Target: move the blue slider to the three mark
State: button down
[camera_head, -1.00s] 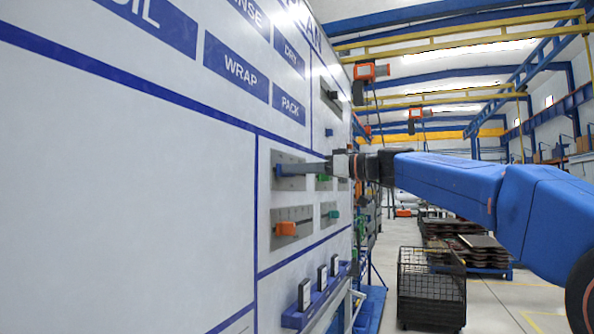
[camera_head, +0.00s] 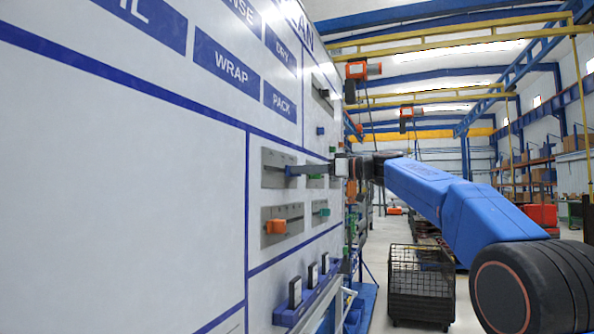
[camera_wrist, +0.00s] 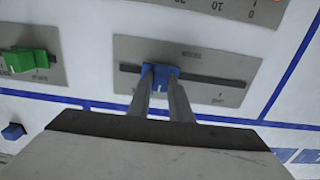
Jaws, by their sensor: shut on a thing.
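The blue slider (camera_wrist: 160,76) sits in the dark slot of a grey metal plate (camera_wrist: 215,62) on the white board. In the wrist view it is left of the slot's middle, and the plate's small markings are too blurred to read. My gripper (camera_wrist: 160,80) is shut on the slider, one finger on each side. In the head view my gripper (camera_head: 292,170) reaches in from the right, and the blue slider shows only as a small patch at its tips, toward the right side of the plate (camera_head: 273,158).
Below is a plate with an orange slider (camera_head: 276,227). A green slider (camera_wrist: 28,60) is on a neighbouring plate. A blue knob (camera_wrist: 13,132) also stands out from the board. A blue holder (camera_head: 283,316) with upright blocks projects lower down. A black mesh cart (camera_head: 420,285) stands on the floor.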

jog(key=w, duration=0.1)
jog(key=w+d, duration=0.1)
jog(key=w, duration=0.1)
jog(key=shift+d, duration=0.1)
jog(key=shift+r, duration=0.1)
jog(key=c, duration=1.6)
grip_release()
jog(key=shift+w, duration=0.1)
jog(key=shift+d, duration=0.1)
jog(key=v, duration=1.7)
jog(key=shift+d, duration=0.1)
